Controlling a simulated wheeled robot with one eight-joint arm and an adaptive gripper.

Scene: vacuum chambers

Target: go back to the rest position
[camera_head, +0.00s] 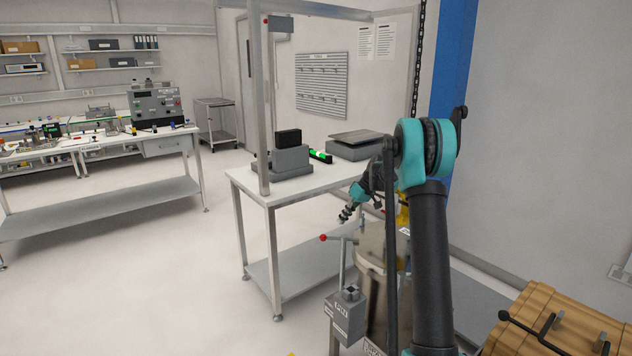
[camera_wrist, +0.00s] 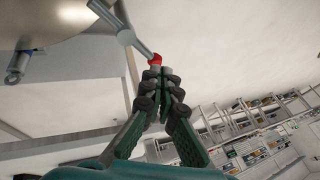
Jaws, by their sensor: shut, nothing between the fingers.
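My gripper (camera_head: 346,214) is raised in the head view, just above and right of a red-tipped lever (camera_head: 323,237), with its fingers pointing down and left. In the wrist view my gripper (camera_wrist: 163,80) has its dark, ribbed fingers shut together with nothing between them. The lever's red ball (camera_wrist: 155,59) shows just beyond the fingertips; I cannot tell the exact gap. The lever belongs to a metal vacuum chamber (camera_head: 370,255), partly hidden behind my arm. The chamber's rounded metal surface also fills the upper left of the wrist view (camera_wrist: 60,18).
A grey box (camera_head: 346,315) sits on the chamber's front. A white table (camera_head: 240,178) with grey devices stands behind. A wooden crate (camera_head: 560,320) is at the lower right. A blue column (camera_head: 455,60) stands behind my arm. The floor at left is clear.

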